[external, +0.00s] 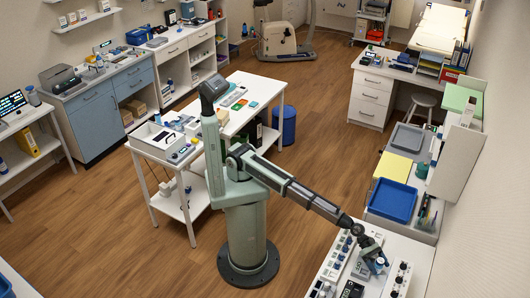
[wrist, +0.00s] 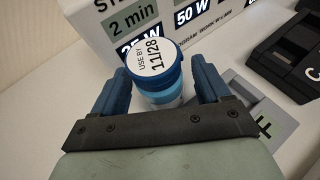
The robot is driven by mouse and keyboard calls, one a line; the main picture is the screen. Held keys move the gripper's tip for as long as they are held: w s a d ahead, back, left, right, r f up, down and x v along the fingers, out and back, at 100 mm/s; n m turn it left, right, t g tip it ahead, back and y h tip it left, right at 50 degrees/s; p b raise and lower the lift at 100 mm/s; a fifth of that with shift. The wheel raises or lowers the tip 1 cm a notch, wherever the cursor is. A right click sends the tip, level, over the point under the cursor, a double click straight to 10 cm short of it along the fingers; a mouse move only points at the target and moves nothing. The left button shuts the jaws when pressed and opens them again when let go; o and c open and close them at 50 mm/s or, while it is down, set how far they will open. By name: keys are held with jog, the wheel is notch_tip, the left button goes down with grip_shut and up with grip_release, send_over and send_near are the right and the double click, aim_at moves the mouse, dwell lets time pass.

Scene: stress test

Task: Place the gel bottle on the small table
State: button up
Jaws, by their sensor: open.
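A blue bottle with a white label reading "USE BY 11/28" on its cap (wrist: 154,62) stands between my two blue fingers in the wrist view; it looks like the gel bottle. My gripper (wrist: 160,82) is open around it, one finger on each side. In the external view my gripper (external: 374,262) is low over the white bench (external: 407,248) at the lower right, and the bottle there is too small to make out clearly. A small white table with a lower shelf (external: 196,203), possibly the task's small table, stands left of my base.
A white box printed "2 min" and "50 W" (wrist: 112,22) is right behind the bottle. A dark device (wrist: 288,58) lies to the right. A blue tray (external: 392,201) is behind the bench. The small table's top holds a white bin (external: 158,138) and several small items.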

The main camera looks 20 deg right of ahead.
jog(key=c, duration=1.2)
jog(key=shift+r, duration=5.05)
